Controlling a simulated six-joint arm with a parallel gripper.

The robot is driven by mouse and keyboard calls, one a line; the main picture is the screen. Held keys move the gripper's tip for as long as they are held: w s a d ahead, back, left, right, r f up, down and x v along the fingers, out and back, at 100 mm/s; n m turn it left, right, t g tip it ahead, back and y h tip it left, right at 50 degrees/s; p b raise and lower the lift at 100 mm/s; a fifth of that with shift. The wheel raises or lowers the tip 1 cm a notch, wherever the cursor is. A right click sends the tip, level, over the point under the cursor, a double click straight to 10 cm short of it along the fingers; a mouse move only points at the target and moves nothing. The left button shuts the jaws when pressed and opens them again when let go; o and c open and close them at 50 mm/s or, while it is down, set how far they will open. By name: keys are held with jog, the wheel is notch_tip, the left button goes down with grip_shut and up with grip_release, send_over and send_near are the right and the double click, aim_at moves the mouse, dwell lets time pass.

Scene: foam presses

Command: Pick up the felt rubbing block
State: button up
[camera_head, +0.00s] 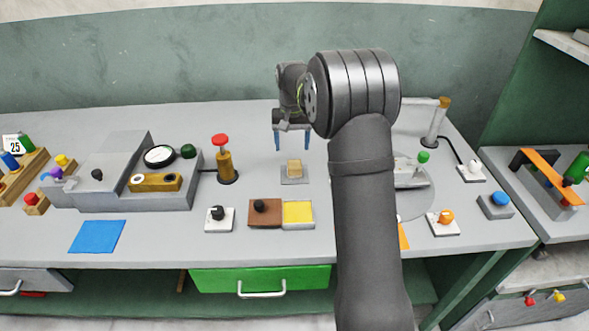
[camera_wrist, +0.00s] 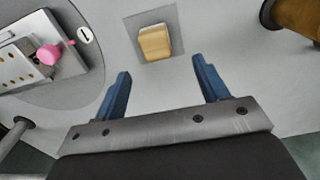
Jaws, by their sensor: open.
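The felt rubbing block (camera_head: 295,167) appears to be the small tan block on a grey square pad (camera_head: 294,181) in the middle of the bench. In the wrist view the block (camera_wrist: 155,44) lies on the darker grey pad (camera_wrist: 139,20), slightly tilted in the picture, ahead of my fingertips. My gripper (camera_head: 292,142) has two blue fingers, spread apart and pointing down. It hangs above and behind the block, apart from it. In the wrist view the gripper (camera_wrist: 162,70) is empty, with the block roughly in line with the gap between its fingers.
A brass post with a red knob (camera_head: 220,141) stands left of the pad. In front are a black-knob switch (camera_head: 218,226), a brown block (camera_head: 264,220) and a yellow-topped tray (camera_head: 298,224). A round grey plate (camera_head: 418,205) lies right, partly behind my arm.

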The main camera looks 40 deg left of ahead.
aim_at(294, 163)
notch_tip(294, 163, down, 4)
jog(key=shift+f, duration=0.1)
jog(key=shift+w+d+f, duration=0.1)
jog(key=shift+d+f, duration=0.1)
jog(key=shift+f, duration=1.1)
jog(key=shift+d+f, duration=0.15)
jog(key=shift+f, duration=1.15)
jog(key=c, duration=1.1)
